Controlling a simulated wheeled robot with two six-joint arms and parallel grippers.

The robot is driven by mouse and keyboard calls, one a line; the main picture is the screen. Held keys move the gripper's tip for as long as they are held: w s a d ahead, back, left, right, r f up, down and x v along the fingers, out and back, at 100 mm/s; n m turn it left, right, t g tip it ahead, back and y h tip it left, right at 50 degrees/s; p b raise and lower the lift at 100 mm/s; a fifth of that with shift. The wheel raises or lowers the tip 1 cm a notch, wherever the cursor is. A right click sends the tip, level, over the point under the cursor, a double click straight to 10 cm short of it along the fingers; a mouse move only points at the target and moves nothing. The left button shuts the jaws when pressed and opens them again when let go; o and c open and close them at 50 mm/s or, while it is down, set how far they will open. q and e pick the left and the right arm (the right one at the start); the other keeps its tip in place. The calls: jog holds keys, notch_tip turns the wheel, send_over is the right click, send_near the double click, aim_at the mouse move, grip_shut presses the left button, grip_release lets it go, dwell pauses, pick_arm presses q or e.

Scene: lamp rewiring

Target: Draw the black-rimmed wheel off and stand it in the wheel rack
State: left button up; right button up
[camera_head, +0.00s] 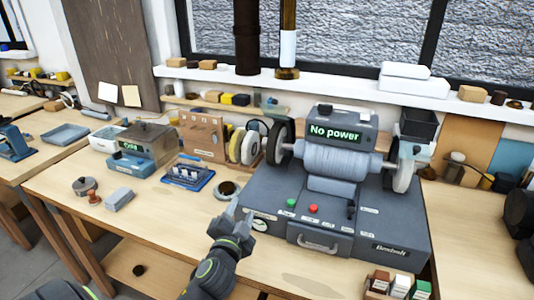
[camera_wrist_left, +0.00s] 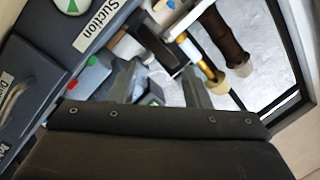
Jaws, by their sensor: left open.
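The black-rimmed wheel (camera_head: 279,143) sits on the left end of the grey grinder (camera_head: 340,158), whose screen reads "No power". The wheel rack (camera_head: 245,146), to the left of that wheel, holds several upright wheels with pale and yellow faces. My left gripper (camera_head: 236,212) is open and empty, in front of the machine's left front corner and well short of the wheel. Its fingers (camera_wrist_left: 158,90) also show apart in the left wrist view. I cannot make out the black-rimmed wheel for certain there. My right gripper is not in view.
A pale wheel (camera_head: 405,166) is on the grinder's right end. A round dark cup (camera_head: 227,190) and a blue tray (camera_head: 188,174) stand left of the machine. Small boxes (camera_head: 398,285) sit at the front right. The bench front left is mostly clear.

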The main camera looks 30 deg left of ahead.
pick_arm(q)
jog(key=w+d+r+m+t+h, duration=0.65)
jog(key=w+r+m+h, duration=0.2)
jog(key=r+m, duration=0.4)
jog(key=w+d+r+m+g+h, duration=0.25)
jog(key=d+m+h, duration=0.35)
jog(key=m+h, duration=0.3)
jog(key=m+g+y, duration=0.7)
jog(key=g+y, duration=0.5)
jog(key=g, duration=0.1)
send_over(272, 137)
jog(key=s+d, duration=0.1)
jog(key=s, duration=0.3)
jog(key=b+x, duration=0.2)
jog(key=x, duration=0.2)
jog(key=shift+w+f+b, duration=0.2)
jog(key=shift+f+b, duration=0.1)
jog(key=shift+b+x, duration=0.35)
jog(key=shift+x, duration=0.7)
